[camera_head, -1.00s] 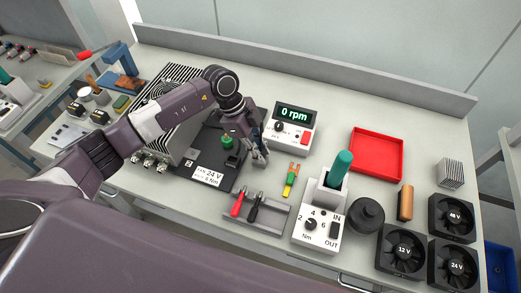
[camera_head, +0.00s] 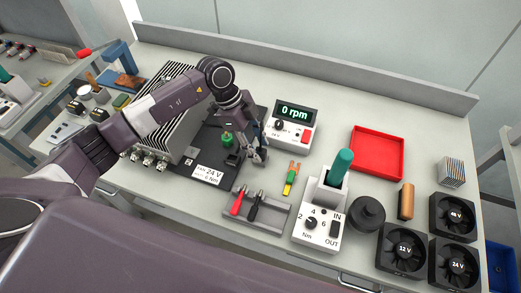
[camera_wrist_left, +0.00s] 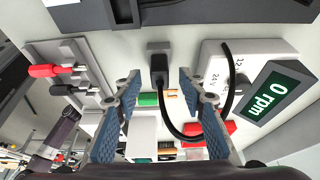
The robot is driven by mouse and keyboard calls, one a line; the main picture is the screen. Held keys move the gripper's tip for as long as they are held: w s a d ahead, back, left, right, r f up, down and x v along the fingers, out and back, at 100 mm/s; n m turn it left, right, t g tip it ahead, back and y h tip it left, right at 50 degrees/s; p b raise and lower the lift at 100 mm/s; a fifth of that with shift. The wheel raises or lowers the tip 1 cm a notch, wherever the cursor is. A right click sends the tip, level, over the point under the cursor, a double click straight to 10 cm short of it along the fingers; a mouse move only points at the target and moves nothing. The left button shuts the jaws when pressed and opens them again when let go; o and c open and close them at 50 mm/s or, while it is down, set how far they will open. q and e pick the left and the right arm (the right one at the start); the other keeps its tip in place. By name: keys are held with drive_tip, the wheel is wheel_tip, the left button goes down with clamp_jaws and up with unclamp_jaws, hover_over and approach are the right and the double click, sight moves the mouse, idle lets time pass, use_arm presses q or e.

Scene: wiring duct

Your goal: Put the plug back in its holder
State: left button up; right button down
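The black plug (camera_wrist_left: 159,68) shows in the left wrist view with its black cable (camera_wrist_left: 185,135) curving right to the white supply box. Its upper end meets a small grey block (camera_wrist_left: 160,47), perhaps its holder; I cannot tell how they are joined. My left gripper (camera_head: 256,158) is low over the table, between the black fixture base (camera_head: 210,173) and the meter. In the wrist view its blue fingers (camera_wrist_left: 160,82) are spread, one on each side of the plug, with visible gaps. The plug is not clear in the head view. My right gripper is not in view.
The rpm meter (camera_head: 294,122) stands close right of the gripper. A grey rack with red and black leads (camera_head: 247,204) and a green-yellow connector (camera_head: 291,180) lie in front. The torque-driver stand (camera_head: 317,230), red tray (camera_head: 377,153) and fans (camera_head: 403,249) are farther right.

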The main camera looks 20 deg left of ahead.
use_arm(q)
drive_tip(key=v, duration=0.9)
drive_tip(key=shift+a+r, duration=0.15)
drive_tip(key=shift+r, duration=0.15)
drive_tip(key=shift+s+f, duration=0.1)
drive_tip(key=shift+s, duration=0.05)
